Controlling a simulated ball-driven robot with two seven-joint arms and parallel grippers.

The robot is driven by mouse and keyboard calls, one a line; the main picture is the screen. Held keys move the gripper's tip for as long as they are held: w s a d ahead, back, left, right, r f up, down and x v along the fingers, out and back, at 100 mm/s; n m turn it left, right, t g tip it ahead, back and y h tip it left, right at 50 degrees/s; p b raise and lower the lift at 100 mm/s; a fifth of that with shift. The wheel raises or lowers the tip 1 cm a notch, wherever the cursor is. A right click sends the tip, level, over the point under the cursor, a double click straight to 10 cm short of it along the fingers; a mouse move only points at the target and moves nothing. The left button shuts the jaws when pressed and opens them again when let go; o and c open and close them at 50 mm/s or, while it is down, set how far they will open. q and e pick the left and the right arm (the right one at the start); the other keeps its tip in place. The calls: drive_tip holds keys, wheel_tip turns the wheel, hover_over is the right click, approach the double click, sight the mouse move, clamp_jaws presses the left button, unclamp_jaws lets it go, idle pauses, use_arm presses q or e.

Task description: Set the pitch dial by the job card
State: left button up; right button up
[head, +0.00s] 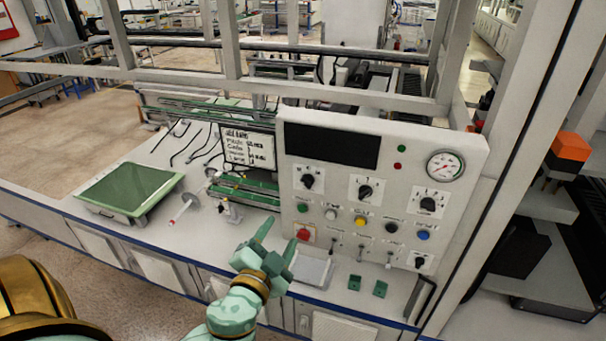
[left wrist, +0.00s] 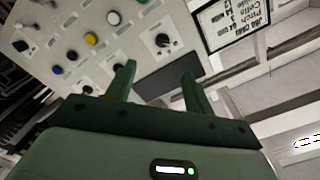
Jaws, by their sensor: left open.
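The white control panel (head: 382,190) stands upright on the bench at the right of the head view. It carries black dials: a left one (head: 308,181), a middle one (head: 365,191), a right one (head: 428,204) and a low one (head: 420,262). Their labels are too small to read. My left gripper (head: 278,242) is open and empty, in front of the panel's lower left. In the left wrist view its fingers (left wrist: 158,85) point toward the panel, with a dial (left wrist: 163,41) beyond.
The panel also has a dark display (head: 332,147), a gauge (head: 445,165), coloured buttons and a red button (head: 303,234). A green tray (head: 130,190) sits at the bench's left. A white tray (head: 313,268) and two green blocks (head: 380,289) lie before the panel.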

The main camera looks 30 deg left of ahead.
use_arm(q)
drive_tip(key=r, duration=0.1)
drive_tip(key=p, duration=0.2)
approach(307, 182)
drive_tip(key=x, duration=0.5)
drive_tip(key=f+p+x, duration=0.1)
drive_tip(key=x, duration=0.2)
drive_tip(key=shift+a, duration=0.3)
use_arm(e)
wheel_tip(307, 182, up, 4)
drive_tip(key=shift+a+f, duration=0.15)
drive_tip(key=shift+f, duration=0.05)
use_arm(q)
drive_tip(key=c, duration=1)
use_arm(e)
drive_tip(key=shift+w, duration=0.1)
